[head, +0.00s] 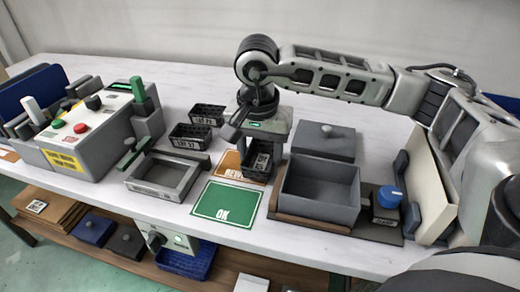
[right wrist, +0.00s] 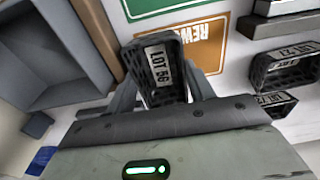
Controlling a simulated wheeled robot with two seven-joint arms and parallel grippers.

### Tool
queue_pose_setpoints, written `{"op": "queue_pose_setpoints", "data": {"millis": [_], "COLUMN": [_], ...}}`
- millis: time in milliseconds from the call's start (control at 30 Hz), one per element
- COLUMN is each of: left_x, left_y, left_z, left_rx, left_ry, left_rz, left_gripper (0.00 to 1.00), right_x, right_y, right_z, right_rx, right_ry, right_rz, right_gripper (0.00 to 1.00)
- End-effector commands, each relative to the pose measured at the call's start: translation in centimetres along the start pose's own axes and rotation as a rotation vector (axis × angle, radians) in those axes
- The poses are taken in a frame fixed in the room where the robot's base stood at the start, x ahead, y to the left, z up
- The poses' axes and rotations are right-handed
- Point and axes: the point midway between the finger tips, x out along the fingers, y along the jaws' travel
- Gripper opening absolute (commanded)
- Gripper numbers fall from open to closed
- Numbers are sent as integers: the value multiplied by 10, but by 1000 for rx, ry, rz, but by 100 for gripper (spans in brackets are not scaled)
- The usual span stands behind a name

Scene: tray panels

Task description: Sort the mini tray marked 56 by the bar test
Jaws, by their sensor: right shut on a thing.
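The mini tray marked LOT 56 (head: 260,167) is a small black mesh tray with a white label. My right gripper (head: 263,150) is shut on it; in the right wrist view the tray (right wrist: 160,70) sits between the two fingers, its label readable. In the head view it shows beside the orange REWORK mat (head: 228,165), behind the green OK mat (head: 227,203). I cannot tell whether it touches the table. A grey frame-like fixture (head: 130,183) with a green-tipped lever stands to the left. My left gripper is not in view.
Two other black mini trays (head: 190,137) (head: 207,114) stand left of my right gripper. An open grey box (head: 320,205) and a grey lid (head: 322,143) are to the right, with a blue-topped item (head: 389,197). A machine with buttons (head: 70,140) fills the left.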

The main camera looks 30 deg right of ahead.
Motion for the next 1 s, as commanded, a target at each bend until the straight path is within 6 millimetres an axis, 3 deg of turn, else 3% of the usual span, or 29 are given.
{"op": "queue_pose_setpoints", "data": {"millis": [133,167,233,733,1000], "left_x": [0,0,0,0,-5], "left_y": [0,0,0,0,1], "left_z": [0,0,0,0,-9], "left_rx": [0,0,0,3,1], "left_ry": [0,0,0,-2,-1], "left_rz": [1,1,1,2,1], "left_gripper": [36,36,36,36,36], "right_x": [0,0,0,1,-15], "right_y": [0,0,0,3,3], "right_z": [0,0,0,0,-2], "right_rx": [0,-1,0,1,1], "right_ry": [0,0,1,-2,-1], "right_rz": [0,0,1,13,9], "right_gripper": [27,61,78,78,78]}}
